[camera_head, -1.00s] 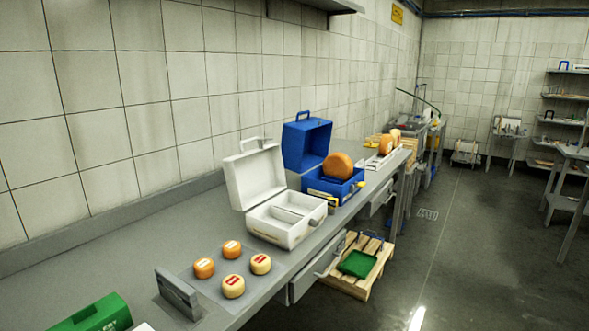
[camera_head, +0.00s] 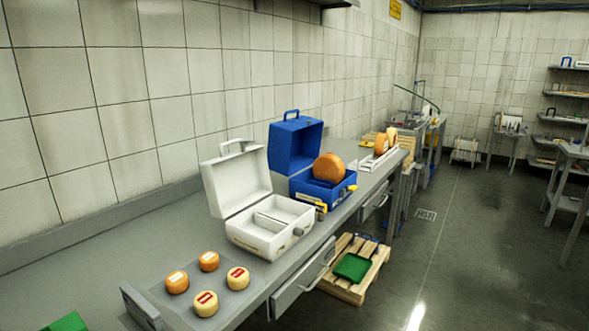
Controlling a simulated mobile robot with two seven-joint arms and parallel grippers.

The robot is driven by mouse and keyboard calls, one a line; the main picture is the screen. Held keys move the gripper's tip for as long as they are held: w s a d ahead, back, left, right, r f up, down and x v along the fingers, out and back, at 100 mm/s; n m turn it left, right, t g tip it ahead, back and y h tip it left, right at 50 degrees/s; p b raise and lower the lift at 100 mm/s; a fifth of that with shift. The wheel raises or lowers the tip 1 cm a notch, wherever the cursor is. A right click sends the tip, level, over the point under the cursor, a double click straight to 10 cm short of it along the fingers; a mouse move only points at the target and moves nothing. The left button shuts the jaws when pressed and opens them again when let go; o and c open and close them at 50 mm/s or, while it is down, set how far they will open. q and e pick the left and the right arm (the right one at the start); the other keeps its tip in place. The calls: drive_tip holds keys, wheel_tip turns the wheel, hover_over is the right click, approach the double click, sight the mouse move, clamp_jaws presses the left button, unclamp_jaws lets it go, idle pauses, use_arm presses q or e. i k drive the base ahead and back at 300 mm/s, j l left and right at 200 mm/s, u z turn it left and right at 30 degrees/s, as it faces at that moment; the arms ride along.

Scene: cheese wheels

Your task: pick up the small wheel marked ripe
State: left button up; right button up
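Several small cheese wheels stand on a grey mat (camera_head: 232,299) on the workbench at the lower left. Two are orange with pale labels: a left orange wheel (camera_head: 177,285) and a back orange wheel (camera_head: 209,263). Two are pale yellow with red labels: a right yellow wheel (camera_head: 238,284) and a front yellow wheel (camera_head: 205,309). The label writing is too small to read, so I cannot tell which is marked ripe. Neither of my grippers is in view.
An open white case (camera_head: 268,243) stands behind the wheels. Beyond it, an open blue case (camera_head: 345,192) holds a large orange wheel (camera_head: 330,166). A grey block (camera_head: 141,309) and a green box (camera_head: 66,323) are at lower left. A wooden pallet (camera_head: 344,291) lies below the bench.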

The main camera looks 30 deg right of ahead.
sight(329, 167)
drive_tip(key=l+u, duration=0.45)
drive_tip(key=l, duration=0.45)
drive_tip(key=l+u, duration=0.5)
drive_tip(key=l, duration=0.4)
drive_tip(key=k+l+u, duration=0.1)
drive_tip(key=l, duration=0.35)
drive_tip(key=k+l+u, duration=0.1)
drive_tip(key=l, duration=0.35)
drive_tip(key=k+l, duration=0.1)
drive_tip(key=l, duration=0.35)
drive_tip(key=k+l, duration=0.15)
drive_tip(key=l, duration=0.3)
drive_tip(key=k+l, duration=0.1)
drive_tip(key=l, duration=0.35)
drive_tip(key=k+l, duration=0.1)
drive_tip(key=l, duration=0.35)
